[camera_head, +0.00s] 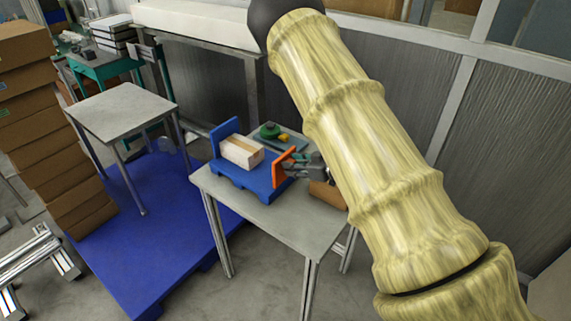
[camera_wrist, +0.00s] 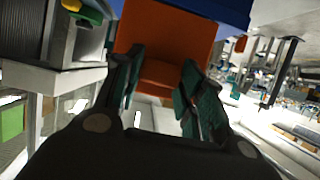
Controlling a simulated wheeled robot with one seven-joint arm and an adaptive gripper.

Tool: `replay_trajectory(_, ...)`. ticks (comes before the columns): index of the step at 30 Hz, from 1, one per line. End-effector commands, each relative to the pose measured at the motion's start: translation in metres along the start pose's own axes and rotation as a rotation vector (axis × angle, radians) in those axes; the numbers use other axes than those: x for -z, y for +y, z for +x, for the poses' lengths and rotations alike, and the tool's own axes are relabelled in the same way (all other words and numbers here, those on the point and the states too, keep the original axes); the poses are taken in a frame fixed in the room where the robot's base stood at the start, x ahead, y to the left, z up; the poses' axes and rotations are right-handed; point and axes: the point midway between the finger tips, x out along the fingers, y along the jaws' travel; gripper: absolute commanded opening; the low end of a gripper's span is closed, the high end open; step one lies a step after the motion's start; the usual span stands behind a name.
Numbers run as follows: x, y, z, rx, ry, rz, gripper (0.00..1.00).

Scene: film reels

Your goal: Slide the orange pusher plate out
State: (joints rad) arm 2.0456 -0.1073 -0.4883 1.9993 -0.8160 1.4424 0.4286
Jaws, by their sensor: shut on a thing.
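The orange pusher plate (camera_head: 281,168) stands upright at the right end of a blue fixture (camera_head: 257,181) on a small grey table. In the wrist view the orange plate (camera_wrist: 164,38) fills the upper middle, with an orange part reaching down between my fingers. My gripper (camera_head: 300,165) comes at the plate from the right. In the wrist view my gripper (camera_wrist: 160,85) has one finger on each side of that orange part and is shut on it. A pale box with a tan band (camera_head: 242,151) lies in the fixture, left of the plate. The contact with the fingers is partly hidden.
Behind the fixture is a grey tray (camera_head: 290,137) with a green reel-like thing (camera_head: 268,131) and a yellow piece. A brown object (camera_head: 327,193) lies right of the fixture, partly behind my arm. The table's front (camera_head: 275,225) is bare. Another table (camera_head: 120,110) stands left.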

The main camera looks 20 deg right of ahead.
Motion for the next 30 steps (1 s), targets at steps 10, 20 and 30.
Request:
replay_trajectory(10, -0.004, 0.002, -0.003, -0.005, -0.007, 0.003, 0.54)
replay_trajectory(20, -0.001, -0.001, 0.001, 0.001, -0.004, 0.001, 0.61)
replay_trajectory(30, -0.001, 0.0, -0.032, -0.002, -0.003, 0.003, 0.61)
